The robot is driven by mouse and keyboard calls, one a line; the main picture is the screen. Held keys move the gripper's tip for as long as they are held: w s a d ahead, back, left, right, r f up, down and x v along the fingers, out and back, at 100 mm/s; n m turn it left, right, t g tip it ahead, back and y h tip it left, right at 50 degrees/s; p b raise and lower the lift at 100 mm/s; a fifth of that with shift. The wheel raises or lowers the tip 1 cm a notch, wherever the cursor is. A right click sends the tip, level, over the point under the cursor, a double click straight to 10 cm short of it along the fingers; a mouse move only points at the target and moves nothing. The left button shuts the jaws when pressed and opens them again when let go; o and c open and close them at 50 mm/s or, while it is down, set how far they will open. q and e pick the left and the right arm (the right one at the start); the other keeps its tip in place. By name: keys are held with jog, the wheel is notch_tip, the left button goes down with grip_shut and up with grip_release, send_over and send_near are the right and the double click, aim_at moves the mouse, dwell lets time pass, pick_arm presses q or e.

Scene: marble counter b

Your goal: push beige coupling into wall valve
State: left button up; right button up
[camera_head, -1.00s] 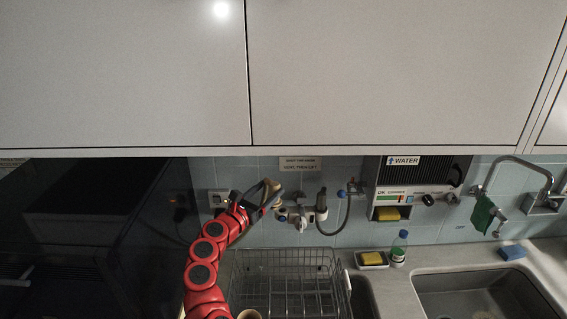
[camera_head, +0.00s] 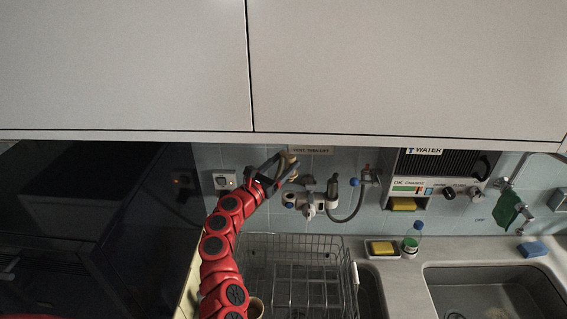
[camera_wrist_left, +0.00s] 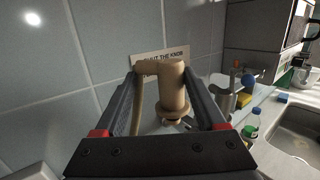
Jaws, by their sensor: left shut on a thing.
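My left gripper (camera_head: 277,172) is shut on the beige coupling (camera_wrist_left: 172,90), which shows large between the fingers in the left wrist view. The coupling is an elbow-like piece with a ringed lower end and a hose or tube hanging at its left. In the head view the coupling (camera_head: 288,161) is small and partly hidden by the fingers. In the wrist view the coupling mostly hides the valve. My right gripper is not in view.
A wire dish rack (camera_head: 300,268) stands below the valve. A grey hose (camera_head: 352,212) loops right of it. White cabinets (camera_head: 400,60) overhang above. A dark appliance (camera_head: 90,220) is left.

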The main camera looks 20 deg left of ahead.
pick_arm(q)
notch_tip(320, 180, down, 5)
jog(key=b, duration=0.3)
jog(key=shift+r, duration=0.15)
jog(key=shift+f, duration=0.2)
dwell(1.5)
jog(key=shift+f+b, duration=1.3)
jog(key=shift+f, duration=0.4)
jog(key=o, duration=1.4)
